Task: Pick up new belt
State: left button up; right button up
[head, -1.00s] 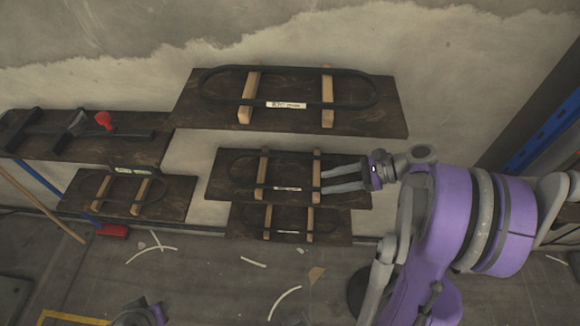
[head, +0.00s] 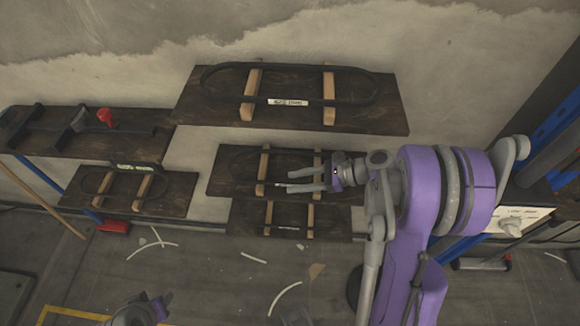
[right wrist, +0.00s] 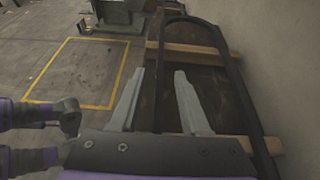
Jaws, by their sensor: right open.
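Dark oval belts lie on wooden blocks on wall shelves. The middle-shelf belt (head: 240,154) is partly hidden by my right arm. My right gripper (head: 288,180) is open over the front of this shelf, its fingers pointing left by the near strand and label. In the right wrist view the belt (right wrist: 233,85) curves around the far end, and its near strand runs in line with the gap between my open fingers (right wrist: 159,74). I cannot tell whether the strand lies between them. My left gripper (head: 158,303) is low at the bottom edge, its jaws unclear.
A larger belt (head: 222,68) lies on the top shelf (head: 390,118); another rests on the shelf below (head: 246,229). A left shelf carries a red-knobbed tool (head: 105,116). Pale strips litter the floor.

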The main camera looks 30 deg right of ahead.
grip_shut()
jog(key=shift+s+r, duration=0.1)
jog(key=shift+r, duration=0.05)
dwell(0.5)
